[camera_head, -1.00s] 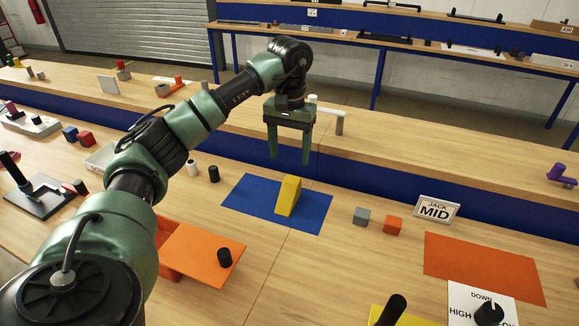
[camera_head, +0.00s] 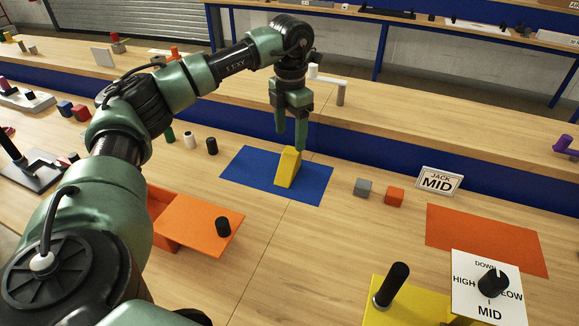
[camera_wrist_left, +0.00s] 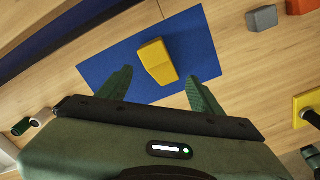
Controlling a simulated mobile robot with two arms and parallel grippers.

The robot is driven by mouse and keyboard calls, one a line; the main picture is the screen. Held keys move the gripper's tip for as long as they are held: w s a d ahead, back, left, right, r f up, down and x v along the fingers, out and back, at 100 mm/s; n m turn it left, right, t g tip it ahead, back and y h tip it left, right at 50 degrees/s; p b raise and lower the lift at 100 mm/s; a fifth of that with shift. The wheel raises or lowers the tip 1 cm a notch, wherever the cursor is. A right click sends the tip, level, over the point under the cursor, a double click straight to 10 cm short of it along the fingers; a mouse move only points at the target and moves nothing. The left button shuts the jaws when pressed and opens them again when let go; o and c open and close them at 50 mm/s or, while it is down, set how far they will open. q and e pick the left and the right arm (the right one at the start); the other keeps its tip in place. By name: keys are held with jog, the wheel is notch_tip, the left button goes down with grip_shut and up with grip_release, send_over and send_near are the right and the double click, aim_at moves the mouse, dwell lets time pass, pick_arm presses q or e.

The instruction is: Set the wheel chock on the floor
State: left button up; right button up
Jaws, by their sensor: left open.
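The yellow wedge, the wheel chock (camera_head: 287,168), stands on the blue mat (camera_head: 240,176) on the wooden table. It also shows in the left wrist view (camera_wrist_left: 158,62), beyond and between my fingertips. My left gripper (camera_head: 291,140) is open and empty, just above the chock's top in the head view. In the left wrist view its green fingers (camera_wrist_left: 160,82) are spread on either side, apart from the chock. The lower part of the chock's far side is hidden. My right gripper is not in view.
An orange mat (camera_head: 485,240) lies at the right.

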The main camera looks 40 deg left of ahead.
aim_at(289, 155)
pick_arm(q)
jog(key=n, duration=0.3)
jog(key=f+n, duration=0.1)
jog(key=n, duration=0.2)
jog(key=shift+s+a+n, duration=0.1)
jog(key=shift+n, duration=0.2)
jog(key=shift+f+p, duration=0.35)
jog(key=shift+f, duration=3.6)
grip_shut()
